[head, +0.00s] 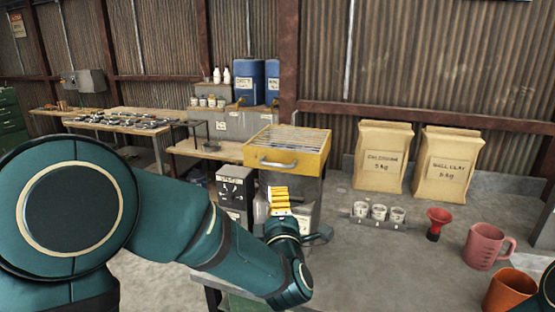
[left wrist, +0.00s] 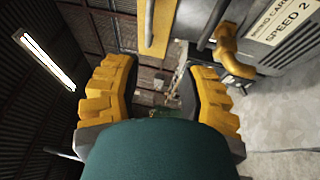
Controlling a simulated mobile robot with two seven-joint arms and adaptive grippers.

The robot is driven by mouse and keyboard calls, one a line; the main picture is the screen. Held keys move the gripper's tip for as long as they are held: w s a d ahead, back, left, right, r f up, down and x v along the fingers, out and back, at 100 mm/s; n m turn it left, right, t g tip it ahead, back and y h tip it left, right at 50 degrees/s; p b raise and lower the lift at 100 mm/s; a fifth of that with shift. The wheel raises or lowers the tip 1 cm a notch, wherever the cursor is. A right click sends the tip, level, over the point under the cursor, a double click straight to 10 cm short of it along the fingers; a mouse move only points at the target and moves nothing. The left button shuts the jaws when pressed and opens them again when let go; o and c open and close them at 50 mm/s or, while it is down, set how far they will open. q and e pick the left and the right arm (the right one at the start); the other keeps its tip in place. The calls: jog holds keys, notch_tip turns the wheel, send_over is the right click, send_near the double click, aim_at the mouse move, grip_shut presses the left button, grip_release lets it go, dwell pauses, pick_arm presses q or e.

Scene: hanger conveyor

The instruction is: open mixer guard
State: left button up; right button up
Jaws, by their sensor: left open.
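The mixer guard (head: 318,150) is a yellow frame with a grey slatted grille on top and a grey bar handle (head: 277,163) on its front. It sits closed over the grey mixer body (head: 308,190). My left gripper (head: 279,196), with yellow fingers, is just below and in front of the handle, apart from it. In the left wrist view the open fingers (left wrist: 163,90) have nothing between them. A yellow bar (left wrist: 158,25), a bent yellow part (left wrist: 233,57) and a card reading "SPEED 2" (left wrist: 287,30) show beyond them. My right gripper is out of view.
Blue containers (head: 249,82) stand behind the mixer.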

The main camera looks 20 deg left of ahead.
aim_at(274, 166)
pick_arm(q)
jog(key=shift+n+y, duration=0.3)
jog(key=shift+n, duration=0.1)
jog(key=x, duration=0.4)
jog(key=r+x, duration=0.1)
jog(key=x, duration=0.9)
jog(key=shift+s+r+p, duration=0.15)
jog(key=shift+s+p, duration=0.05)
jog(key=shift+p, duration=0.2)
grip_shut()
